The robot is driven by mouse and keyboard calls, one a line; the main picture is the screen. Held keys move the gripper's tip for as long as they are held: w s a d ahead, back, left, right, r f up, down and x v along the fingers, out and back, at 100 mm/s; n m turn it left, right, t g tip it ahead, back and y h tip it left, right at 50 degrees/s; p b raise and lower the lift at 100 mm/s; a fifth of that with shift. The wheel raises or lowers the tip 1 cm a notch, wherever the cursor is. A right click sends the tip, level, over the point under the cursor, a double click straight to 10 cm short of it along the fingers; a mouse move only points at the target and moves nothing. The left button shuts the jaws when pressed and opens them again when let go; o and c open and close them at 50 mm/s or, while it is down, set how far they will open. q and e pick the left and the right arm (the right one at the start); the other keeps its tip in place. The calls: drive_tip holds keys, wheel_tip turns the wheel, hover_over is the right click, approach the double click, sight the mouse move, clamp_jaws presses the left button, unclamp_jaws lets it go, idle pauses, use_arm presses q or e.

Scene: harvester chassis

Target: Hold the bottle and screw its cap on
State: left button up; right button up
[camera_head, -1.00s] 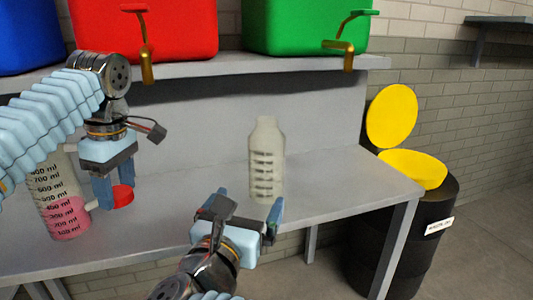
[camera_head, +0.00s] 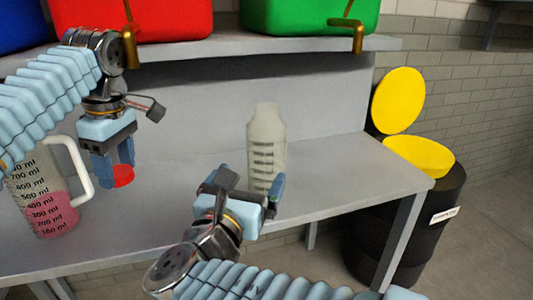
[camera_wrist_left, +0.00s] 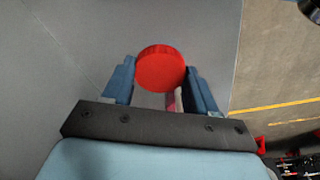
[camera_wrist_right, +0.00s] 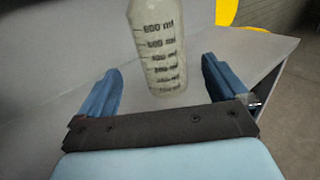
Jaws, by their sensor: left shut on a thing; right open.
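A pale, translucent bottle (camera_head: 266,143) with volume marks stands upright and uncapped on the grey workbench (camera_head: 330,180). My right gripper (camera_head: 247,184) is open and empty at the near side of the bottle, low on its body. In the right wrist view the bottle (camera_wrist_right: 160,45) stands ahead, between the lines of the two spread fingers but beyond their tips. My left gripper (camera_head: 115,182) points down and is shut on a red round cap (camera_head: 123,177), left of the bottle and apart from it. The cap (camera_wrist_left: 160,68) sits between the fingertips in the left wrist view.
A measuring jug (camera_head: 52,215) with pink liquid and a white handle stands at the left, close to my left gripper. A shelf above holds red (camera_head: 165,15) and green (camera_head: 300,15) containers with taps. A black bin (camera_head: 385,225) with yellow lid stands right of the bench.

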sight(261, 160)
use_arm(q)
drive_tip(key=shift+r, duration=0.15)
use_arm(e)
drive_tip(key=x, duration=0.6)
use_arm(q)
drive_tip(key=shift+r+p, duration=0.25)
drive_tip(key=shift+p, duration=0.15)
use_arm(e)
drive_tip(key=x, duration=0.5)
drive_tip(key=c, duration=0.8)
drive_tip(key=shift+r, duration=0.15)
